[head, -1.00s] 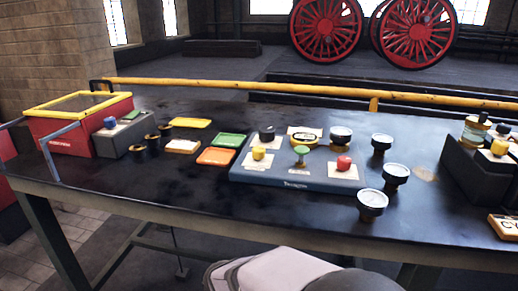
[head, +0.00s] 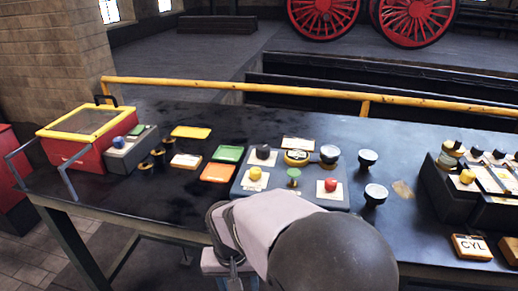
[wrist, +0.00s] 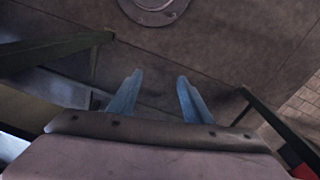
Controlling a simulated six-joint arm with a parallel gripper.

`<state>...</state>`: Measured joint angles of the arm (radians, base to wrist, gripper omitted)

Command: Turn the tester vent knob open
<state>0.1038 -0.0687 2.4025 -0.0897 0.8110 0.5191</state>
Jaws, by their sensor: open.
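The tester appears to be the blue-grey panel (head: 243,186) on the bench, left of centre in the head view. It carries a yellow knob (head: 255,173), a black knob (head: 263,152), a green knob (head: 293,175) and a red knob (head: 330,185), most on pale plates. The plate lettering is too small to read, so I cannot tell which is the vent knob. My arm covers the panel's front edge. My gripper (wrist: 157,97) is open and empty in the wrist view, its two blue fingers apart above the floor, touching nothing. In the head view its fingertips cannot be made out.
Black-based gauges (head: 367,158) stand right of the panel. Coloured trays (head: 217,173), a red box with a yellow rim (head: 68,148) and a grey box (head: 130,155) lie left. A dark rack (head: 437,190) is at right. A yellow rail (head: 230,86) runs behind the bench.

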